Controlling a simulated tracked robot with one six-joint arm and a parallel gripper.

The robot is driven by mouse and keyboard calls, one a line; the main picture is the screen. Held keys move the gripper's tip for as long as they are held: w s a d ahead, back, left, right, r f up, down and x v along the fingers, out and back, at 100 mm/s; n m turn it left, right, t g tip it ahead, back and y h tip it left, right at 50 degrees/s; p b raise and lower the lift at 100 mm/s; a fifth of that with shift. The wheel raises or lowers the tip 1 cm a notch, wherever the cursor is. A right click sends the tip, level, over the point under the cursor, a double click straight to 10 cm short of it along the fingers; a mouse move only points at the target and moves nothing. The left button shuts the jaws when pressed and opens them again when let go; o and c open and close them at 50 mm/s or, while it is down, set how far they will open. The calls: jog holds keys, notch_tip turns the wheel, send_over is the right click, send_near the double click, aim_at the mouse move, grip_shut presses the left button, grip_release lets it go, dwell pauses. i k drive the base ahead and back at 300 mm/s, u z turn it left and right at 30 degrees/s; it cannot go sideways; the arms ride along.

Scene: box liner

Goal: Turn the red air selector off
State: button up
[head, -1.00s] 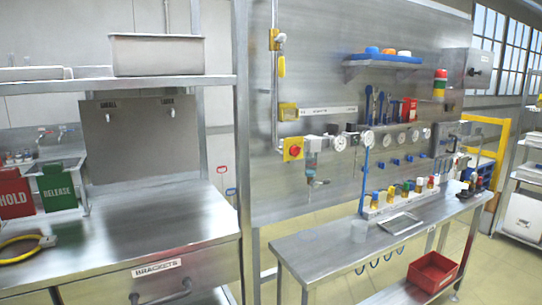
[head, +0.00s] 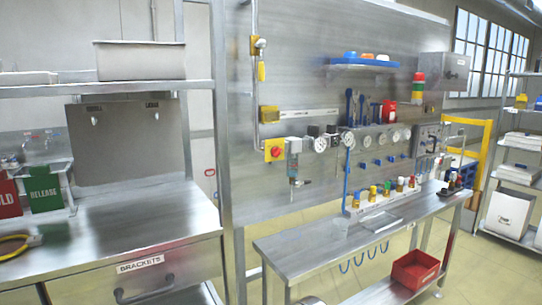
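A red round knob on a yellow plate, which looks like the red selector (head: 275,151), is mounted on the left part of the metal panel, below a grey vertical pipe. It is too small to tell which way it is turned. My gripper is not in view.
A steel counter (head: 110,240) with a BRACKETS drawer is at left. Open floor shows at right.

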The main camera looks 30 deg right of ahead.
aim_at(276, 151)
jog(key=z, duration=0.05)
jog(key=i, duration=1)
jog(key=z, duration=0.6)
